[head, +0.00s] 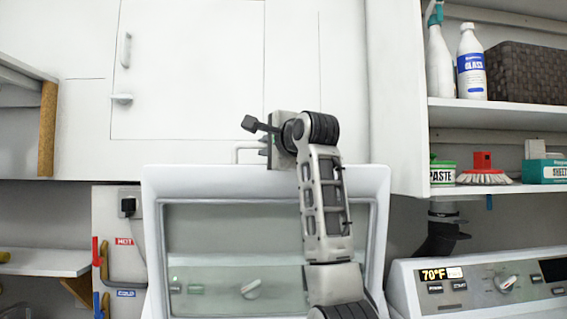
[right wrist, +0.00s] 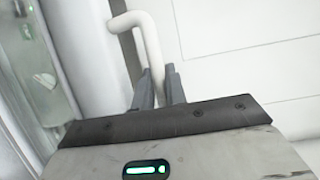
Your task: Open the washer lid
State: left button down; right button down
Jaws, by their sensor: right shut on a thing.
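The washer lid (head: 165,180) is a white frame around a glass window. It stands raised and steeply tilted in the middle of the head view, and a control panel with a knob shows dimly in the glass. A thin white bar handle (head: 240,147) sticks up from its top edge. My right gripper (head: 264,147) is at that top edge, shut on the handle. In the right wrist view the two grey fingers of my right gripper (right wrist: 158,90) sit on both sides of the white handle (right wrist: 150,45). The washer body is out of view or hidden. My left gripper is not in view.
A white cabinet (head: 190,70) is close behind the raised lid. Shelves (head: 500,115) with bottles, a basket and a brush are on the right. A second machine (head: 470,285) with a display stands below them. Red and blue water taps (head: 98,250) are at left.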

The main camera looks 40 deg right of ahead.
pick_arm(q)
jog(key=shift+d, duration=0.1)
pick_arm(e)
jog(key=c, duration=1.4)
grip_release()
jog(key=shift+c, duration=0.2)
pick_arm(q)
jog(key=b, duration=0.2)
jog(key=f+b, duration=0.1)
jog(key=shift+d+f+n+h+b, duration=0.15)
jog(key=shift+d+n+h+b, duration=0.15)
jog(key=shift+b, duration=0.1)
pick_arm(e)
jog(key=v, duration=1.6)
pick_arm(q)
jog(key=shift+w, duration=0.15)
pick_arm(e)
jog(key=shift+f, duration=0.1)
